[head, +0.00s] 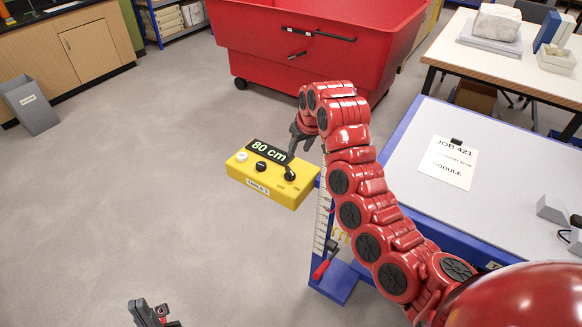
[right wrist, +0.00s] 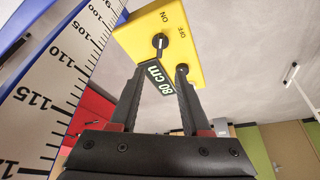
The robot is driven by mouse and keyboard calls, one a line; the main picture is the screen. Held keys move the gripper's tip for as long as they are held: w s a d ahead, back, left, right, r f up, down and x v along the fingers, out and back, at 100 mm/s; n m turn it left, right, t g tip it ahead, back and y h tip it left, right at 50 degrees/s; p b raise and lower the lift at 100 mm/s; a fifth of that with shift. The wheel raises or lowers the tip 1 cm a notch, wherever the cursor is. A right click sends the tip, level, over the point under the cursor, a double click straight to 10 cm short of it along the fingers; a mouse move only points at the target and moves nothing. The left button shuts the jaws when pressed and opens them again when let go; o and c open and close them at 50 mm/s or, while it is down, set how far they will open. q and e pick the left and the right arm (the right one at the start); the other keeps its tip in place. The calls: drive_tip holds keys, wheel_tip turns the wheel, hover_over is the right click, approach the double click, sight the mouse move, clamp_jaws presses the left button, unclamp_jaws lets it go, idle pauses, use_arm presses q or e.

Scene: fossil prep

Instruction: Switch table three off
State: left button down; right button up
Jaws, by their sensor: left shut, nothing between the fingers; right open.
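The yellow control box (head: 266,184) labelled "TABLE 3" is fixed at the left edge of the blue-framed table. Its black display (head: 270,152) reads "80 cm". A black switch knob (head: 289,176) is on its right part; in the right wrist view this knob (right wrist: 160,41) sits between the words ON and OFF. I cannot tell which word it points to. My right gripper (head: 292,157) is open at the box, its fingers (right wrist: 162,68) pointing at the face around the knob's position; contact is unclear. My left gripper (head: 152,314) is shut and empty, low over the floor.
A white button (head: 242,156) and another black knob (head: 261,166) are on the box. The table's height scale (head: 322,220) and a red-handled lever (head: 325,262) are close below. A red bin (head: 290,45) stands behind.

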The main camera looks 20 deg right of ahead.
drive_tip(key=p, duration=0.4)
approach(290, 171)
drive_tip(key=f, duration=0.2)
drive_tip(key=x, duration=0.5)
drive_tip(key=shift+w+a+p, duration=0.1)
drive_tip(key=shift+w+p, duration=0.2)
drive_tip(key=shift+w, duration=0.15)
drive_tip(key=shift+x, duration=0.8)
clamp_jaws()
